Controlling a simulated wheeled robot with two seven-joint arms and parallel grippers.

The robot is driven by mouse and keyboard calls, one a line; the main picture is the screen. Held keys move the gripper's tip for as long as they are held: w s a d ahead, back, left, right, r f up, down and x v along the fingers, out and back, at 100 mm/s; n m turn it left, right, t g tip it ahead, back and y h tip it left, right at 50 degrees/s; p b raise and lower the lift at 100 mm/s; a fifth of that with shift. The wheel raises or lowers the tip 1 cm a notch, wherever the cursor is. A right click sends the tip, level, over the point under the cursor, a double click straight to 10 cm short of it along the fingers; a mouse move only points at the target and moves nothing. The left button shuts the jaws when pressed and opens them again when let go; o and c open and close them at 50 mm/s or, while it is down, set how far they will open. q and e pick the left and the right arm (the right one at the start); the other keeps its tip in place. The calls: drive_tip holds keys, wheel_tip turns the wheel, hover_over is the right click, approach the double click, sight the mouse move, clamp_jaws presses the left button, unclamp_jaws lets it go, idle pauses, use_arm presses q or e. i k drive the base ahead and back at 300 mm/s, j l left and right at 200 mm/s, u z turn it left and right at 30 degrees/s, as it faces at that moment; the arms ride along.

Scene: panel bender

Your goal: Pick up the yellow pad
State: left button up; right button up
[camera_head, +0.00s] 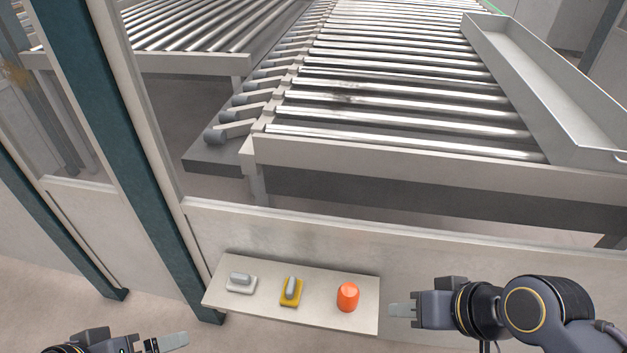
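The yellow pad (298,297) sits on a pale shelf-like panel (325,315) at the bottom middle, with a grey knob-like piece (291,287) on top of it. My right gripper (396,309) is just beyond the panel's right end, pointing left, apart from the pad with the orange-red cap between them. My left gripper (182,340) is low at the left, below the panel's left end, pointing right. Both are seen side-on, so I cannot tell the gap between the fingers. I see nothing held in either.
A white pad with a grey piece (241,283) lies left of the yellow pad. The orange-red cap (347,297) stands to its right. Behind are a low wall (330,236), a roller conveyor (400,105) and a dark teal post (140,140) at the left.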

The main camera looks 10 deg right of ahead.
sight(290, 296)
drive_tip(key=l+u, duration=0.15)
drive_tip(key=u, duration=1.25)
drive_tip(key=k+l+u, duration=0.15)
drive_tip(key=u, duration=0.3)
drive_tip(key=k+l+u, duration=0.15)
drive_tip(key=u, duration=0.25)
drive_tip(key=k+l+u, duration=0.2)
drive_tip(key=u, duration=0.25)
drive_tip(key=k+l+u, duration=0.1)
drive_tip(key=k+l, duration=0.2)
drive_tip(key=k+l+u, duration=0.1)
drive_tip(key=k+l, duration=0.2)
drive_tip(key=l, duration=0.2)
